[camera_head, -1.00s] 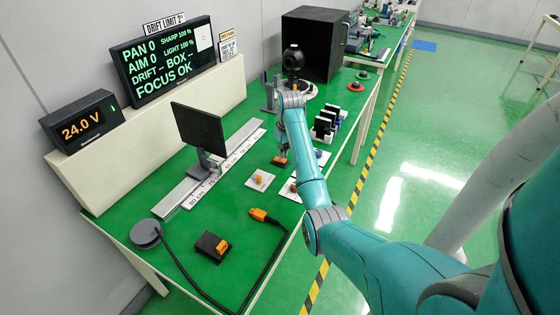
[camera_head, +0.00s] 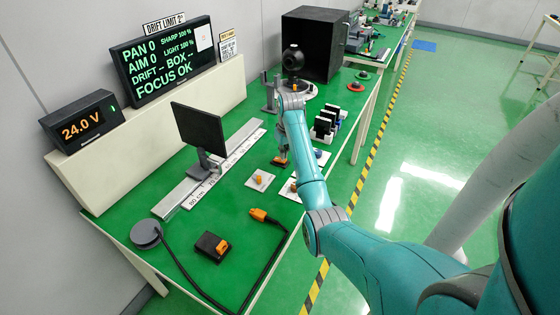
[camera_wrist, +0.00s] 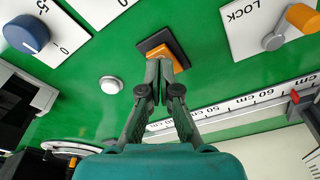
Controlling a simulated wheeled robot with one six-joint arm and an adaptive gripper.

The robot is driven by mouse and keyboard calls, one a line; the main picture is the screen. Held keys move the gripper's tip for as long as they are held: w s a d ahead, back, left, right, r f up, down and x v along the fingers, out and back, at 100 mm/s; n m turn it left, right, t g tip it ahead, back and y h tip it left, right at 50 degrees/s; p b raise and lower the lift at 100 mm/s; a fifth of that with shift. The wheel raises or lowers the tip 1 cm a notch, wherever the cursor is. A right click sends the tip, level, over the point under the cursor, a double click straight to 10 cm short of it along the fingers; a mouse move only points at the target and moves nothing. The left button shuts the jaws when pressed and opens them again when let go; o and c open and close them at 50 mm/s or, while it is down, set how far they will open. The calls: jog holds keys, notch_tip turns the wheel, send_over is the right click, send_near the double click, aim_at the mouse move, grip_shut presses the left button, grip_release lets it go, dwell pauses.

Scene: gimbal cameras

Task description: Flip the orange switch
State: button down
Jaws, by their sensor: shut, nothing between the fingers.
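The orange switch (camera_wrist: 164,46) sits on a dark square base in the wrist view, at the top middle. It also shows in the head view (camera_head: 280,161), small and partly covered by my gripper. My gripper (camera_wrist: 161,66) is shut and empty. Its fingertips overlap the near edge of the orange part in the wrist view. I cannot tell whether they touch it or which way the switch is tilted.
An orange-handled lever (camera_wrist: 300,20) on a white LOCK plate and a blue knob (camera_wrist: 28,34) flank the switch. A white round button (camera_wrist: 111,85) and a ruler rail (camera_wrist: 245,108) are close by. A black screen (camera_head: 198,128) and black box (camera_head: 315,45) stand on the table.

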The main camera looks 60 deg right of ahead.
jog(key=shift+f, duration=0.85)
dwell(0.4)
jog(key=shift+r, duration=3.55)
jog(key=shift+s, duration=0.1)
